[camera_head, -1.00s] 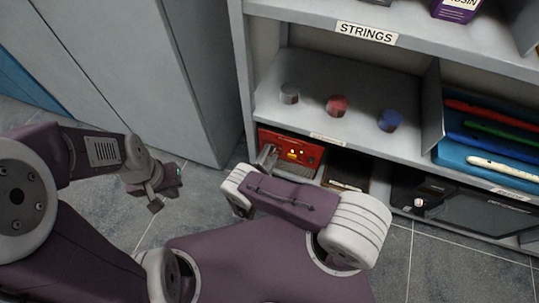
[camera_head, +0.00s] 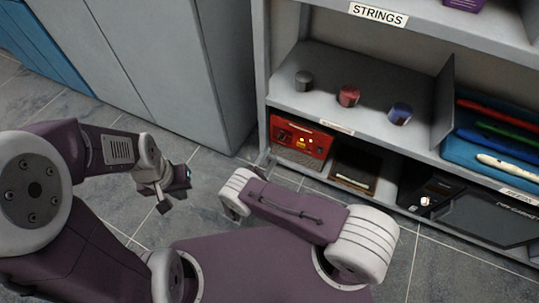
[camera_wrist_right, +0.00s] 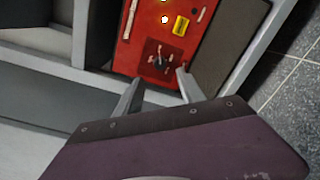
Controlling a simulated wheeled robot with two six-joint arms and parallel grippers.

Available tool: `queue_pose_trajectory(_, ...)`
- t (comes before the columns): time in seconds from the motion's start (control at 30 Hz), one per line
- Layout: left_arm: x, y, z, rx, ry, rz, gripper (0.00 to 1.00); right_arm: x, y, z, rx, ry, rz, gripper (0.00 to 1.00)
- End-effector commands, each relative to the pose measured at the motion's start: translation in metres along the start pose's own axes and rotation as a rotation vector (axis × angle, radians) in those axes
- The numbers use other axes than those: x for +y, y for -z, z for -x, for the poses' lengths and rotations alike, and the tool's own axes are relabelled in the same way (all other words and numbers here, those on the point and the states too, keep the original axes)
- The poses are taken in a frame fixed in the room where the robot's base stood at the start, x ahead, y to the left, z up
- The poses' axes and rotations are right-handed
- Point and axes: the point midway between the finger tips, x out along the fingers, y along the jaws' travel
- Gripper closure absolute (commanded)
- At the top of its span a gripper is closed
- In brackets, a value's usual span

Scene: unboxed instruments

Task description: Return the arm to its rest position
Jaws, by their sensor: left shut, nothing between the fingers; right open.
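My right arm (camera_head: 292,212) is folded low in front of the shelf in the head view, with its gripper mostly hidden behind its own links. In the right wrist view my right gripper (camera_wrist_right: 159,82) has its two fingers apart, with nothing held between them. Beyond the fingertips in that view is a red device (camera_wrist_right: 160,45) with a black knob and a yellow part. The red device also shows on the lowest shelf in the head view (camera_head: 300,139). My left gripper (camera_head: 175,192) is shut and empty over the floor at the left.
The shelf unit holds several small cylinders, including a grey one (camera_head: 303,81), a red one (camera_head: 348,96) and a blue one (camera_head: 400,113). A blue tray (camera_head: 455,152) with colored instruments is at right. A grey cabinet (camera_head: 165,70) stands left. Floor between is clear.

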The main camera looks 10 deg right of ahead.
Motion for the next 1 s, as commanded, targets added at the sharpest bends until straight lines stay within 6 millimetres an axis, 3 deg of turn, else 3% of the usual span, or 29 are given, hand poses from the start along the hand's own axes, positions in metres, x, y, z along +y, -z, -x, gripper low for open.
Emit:
queue_pose_trajectory(0.23,0.0,0.0,0.0,0.0,0.0,0.0,1.0,0.0,0.0,0.0,-0.001,0.001,0.0,0.54)
queue_pose_trajectory(0.33,0.0,0.0,0.002,0.0,0.0,0.0,1.0,0.004,-0.011,-0.007,-0.036,0.057,0.002,0.54)
queue_pose_trajectory(0.43,0.0,0.0,0.005,0.0,0.0,0.0,1.0,0.011,-0.049,-0.024,-0.139,0.251,0.005,0.54)
queue_pose_trajectory(0.57,0.0,0.001,0.009,0.0,0.0,0.0,1.0,0.013,-0.124,-0.025,-0.281,0.646,-0.045,0.54)
queue_pose_trajectory(0.7,0.0,0.001,0.013,0.0,0.0,0.0,1.0,0.018,-0.192,0.008,-0.35,1.056,-0.213,0.54)
queue_pose_trajectory(0.8,0.0,0.002,0.016,0.0,0.0,0.0,1.0,0.03,-0.224,0.042,-0.351,1.294,-0.404,0.54)
queue_pose_trajectory(1.0,0.0,0.002,0.021,0.0,0.0,0.0,1.0,0.061,-0.253,0.087,-0.3,1.54,-0.81,0.54)
